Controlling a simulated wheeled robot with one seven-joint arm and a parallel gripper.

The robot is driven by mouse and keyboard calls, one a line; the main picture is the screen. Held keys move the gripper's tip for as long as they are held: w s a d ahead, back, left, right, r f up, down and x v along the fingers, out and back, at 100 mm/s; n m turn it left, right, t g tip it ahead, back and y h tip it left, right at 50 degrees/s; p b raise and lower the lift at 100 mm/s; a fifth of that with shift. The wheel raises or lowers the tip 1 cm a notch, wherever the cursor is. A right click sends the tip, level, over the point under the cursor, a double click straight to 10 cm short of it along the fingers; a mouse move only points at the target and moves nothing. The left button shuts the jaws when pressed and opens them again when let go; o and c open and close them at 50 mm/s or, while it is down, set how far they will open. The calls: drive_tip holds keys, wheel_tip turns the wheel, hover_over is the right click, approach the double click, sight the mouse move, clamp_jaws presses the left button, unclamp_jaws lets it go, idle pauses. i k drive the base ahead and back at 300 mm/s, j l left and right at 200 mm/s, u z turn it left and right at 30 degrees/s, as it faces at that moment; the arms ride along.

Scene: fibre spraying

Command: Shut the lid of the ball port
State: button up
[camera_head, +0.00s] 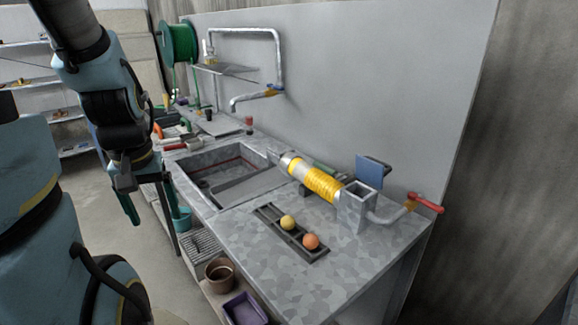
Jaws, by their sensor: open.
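The ball port is a grey square box (355,207) with an open top, standing on the right part of the metal counter at the end of a yellow-wrapped pipe. Its lid (373,171) is a blue square plate that stands raised behind the opening, so the port is open. My gripper (130,207) hangs at the left of the picture, in front of the counter's left side and far from the lid. It is open, and I see nothing held in it. Its fingertips are small and dark here.
A dark rack (268,213) on the counter holds a yellow ball (288,222) and an orange ball (311,241). A sink (215,160) lies left of the pipe. A red-handled valve (426,203) sits right of the port. The front right counter is clear.

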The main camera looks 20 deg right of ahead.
sight(368, 169)
drive_tip(key=k+j+z, duration=0.1)
drive_tip(key=z, duration=0.6)
drive_tip(key=i+z, duration=0.1)
drive_tip(key=z, duration=0.25)
